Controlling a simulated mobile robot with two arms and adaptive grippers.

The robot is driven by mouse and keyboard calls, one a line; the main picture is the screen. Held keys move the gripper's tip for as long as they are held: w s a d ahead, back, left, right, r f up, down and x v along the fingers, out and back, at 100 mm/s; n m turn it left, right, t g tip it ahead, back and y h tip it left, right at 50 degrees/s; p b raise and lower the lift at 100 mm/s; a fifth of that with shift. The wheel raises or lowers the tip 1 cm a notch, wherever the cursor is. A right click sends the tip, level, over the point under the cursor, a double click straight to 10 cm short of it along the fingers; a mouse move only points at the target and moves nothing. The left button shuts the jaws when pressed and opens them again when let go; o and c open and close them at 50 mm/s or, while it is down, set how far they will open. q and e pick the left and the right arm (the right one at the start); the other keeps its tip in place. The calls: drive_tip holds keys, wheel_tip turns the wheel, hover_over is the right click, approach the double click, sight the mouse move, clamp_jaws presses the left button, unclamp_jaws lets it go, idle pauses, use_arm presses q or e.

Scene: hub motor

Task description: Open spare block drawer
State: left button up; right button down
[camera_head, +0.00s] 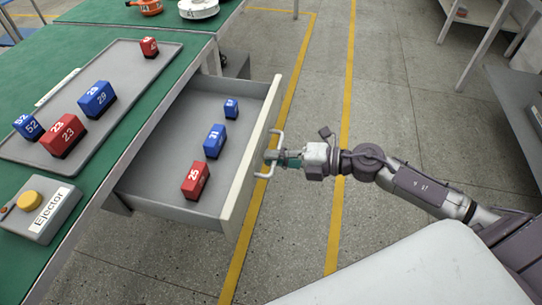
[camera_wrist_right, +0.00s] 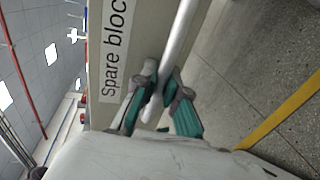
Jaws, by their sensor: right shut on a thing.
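The spare block drawer (camera_head: 251,189) is pulled out from under the green workbench in the head view. Inside lie a red block marked 25 (camera_head: 196,180), a blue block marked 31 (camera_head: 214,141) and a smaller blue block (camera_head: 231,108). My right gripper (camera_head: 272,157) is shut on the drawer's handle (camera_head: 264,172) at the drawer front. In the right wrist view its teal fingers (camera_wrist_right: 157,100) close around the light handle bar (camera_wrist_right: 180,45), beside the label reading "Spare bloc" (camera_wrist_right: 114,50). My left gripper is not in view.
A grey tray (camera_head: 120,115) with several red and blue blocks sits on the green workbench (camera_head: 100,185). An Ejector box with a yellow button (camera_head: 29,200) stands at the bench's front left. Concrete floor with yellow lines (camera_head: 340,215) is clear around my right arm.

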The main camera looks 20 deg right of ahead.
drive_tip(key=c, duration=1.2)
unclamp_jaws()
drive_tip(key=v, duration=1.2)
drive_tip(key=shift+w, duration=0.1)
